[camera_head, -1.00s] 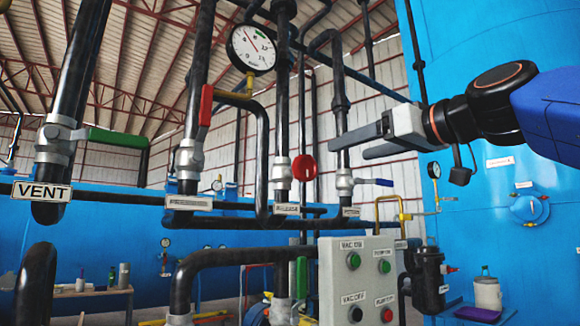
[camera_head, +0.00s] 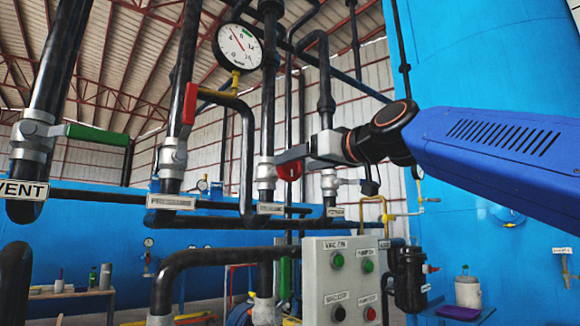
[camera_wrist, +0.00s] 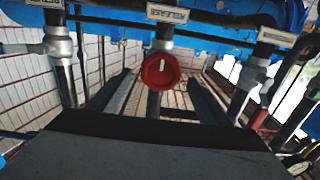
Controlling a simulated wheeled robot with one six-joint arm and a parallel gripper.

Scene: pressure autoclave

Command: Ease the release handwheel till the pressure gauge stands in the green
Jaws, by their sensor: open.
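The red release handwheel (camera_head: 289,171) is on the middle vertical pipe, above a white label. In the wrist view the handwheel (camera_wrist: 160,71) lies between the two fingertips of my gripper (camera_wrist: 160,77), with a visible gap on each side. In the head view my gripper (camera_head: 291,160) reaches in from the right and partly covers the wheel. It is open, and I see no contact. The round white pressure gauge (camera_head: 238,47) is above and left of the wheel. Its needle seems to point up and left, with the green patch at upper right; the exact reading is too small to tell.
A red lever (camera_head: 189,104) and a green lever (camera_head: 97,134) are on pipes to the left. A grey button box (camera_head: 339,279) stands below my gripper. A yellow pipe (camera_head: 384,207) and the blue tank (camera_head: 470,60) are to the right.

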